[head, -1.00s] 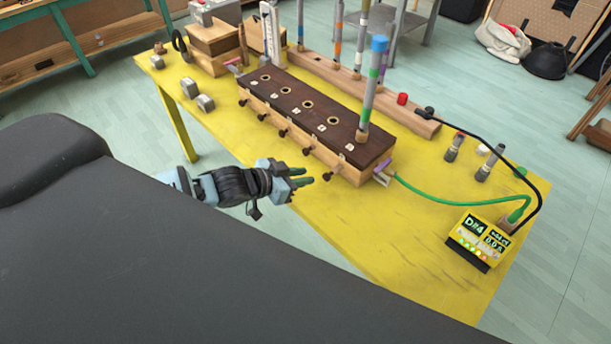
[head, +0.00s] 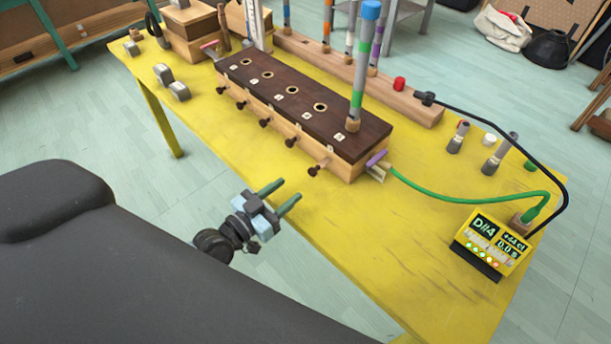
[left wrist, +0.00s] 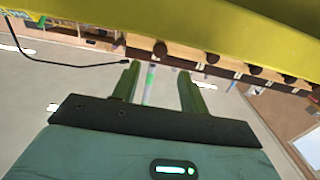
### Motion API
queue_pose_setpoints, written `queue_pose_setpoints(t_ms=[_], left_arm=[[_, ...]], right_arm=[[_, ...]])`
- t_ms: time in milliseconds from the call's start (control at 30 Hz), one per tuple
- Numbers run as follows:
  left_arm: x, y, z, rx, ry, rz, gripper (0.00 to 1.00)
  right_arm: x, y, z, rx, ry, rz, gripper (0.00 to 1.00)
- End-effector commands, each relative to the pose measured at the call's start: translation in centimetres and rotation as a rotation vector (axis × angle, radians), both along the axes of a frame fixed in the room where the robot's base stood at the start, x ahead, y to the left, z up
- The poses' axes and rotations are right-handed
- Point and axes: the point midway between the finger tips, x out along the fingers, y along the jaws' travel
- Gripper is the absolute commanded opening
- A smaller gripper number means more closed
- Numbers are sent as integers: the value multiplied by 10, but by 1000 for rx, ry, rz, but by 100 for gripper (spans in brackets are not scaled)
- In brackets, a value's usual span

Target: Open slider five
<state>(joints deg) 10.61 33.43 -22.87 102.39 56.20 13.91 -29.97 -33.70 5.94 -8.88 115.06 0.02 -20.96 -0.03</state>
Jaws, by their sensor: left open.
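A long wooden box (head: 300,104) with a dark top stands on the yellow table (head: 400,232). Several slider knobs stick out of its near side. The rightmost knob (head: 317,169) is at the end where a striped pipe (head: 358,80) stands upright in the top. Small labels lie by the holes, too small to read. My left gripper (head: 283,194) is open and empty, in front of and below the rightmost knob, apart from it. In the left wrist view, the open fingers (left wrist: 158,84) point toward the row of knobs. My right gripper is not in view.
A green hose (head: 460,198) runs from the box's right end toward a yellow display unit (head: 490,245). A wooden rack (head: 390,97) with upright pipes stands behind the box. The table's front strip is clear.

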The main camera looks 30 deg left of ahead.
Motion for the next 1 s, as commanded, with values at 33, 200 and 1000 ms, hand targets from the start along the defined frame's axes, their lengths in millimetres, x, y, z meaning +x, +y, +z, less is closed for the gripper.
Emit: queue_pose_setpoints(t_ms=[33, 200, 1000], left_arm=[[6, -2, 2, -1, -4, 1, 44], [29, -11, 1, -1, -3, -1, 44], [67, -24, 0, 0, 1, -2, 30]], right_arm=[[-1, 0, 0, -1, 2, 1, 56], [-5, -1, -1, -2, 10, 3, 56], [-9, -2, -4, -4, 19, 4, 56]])
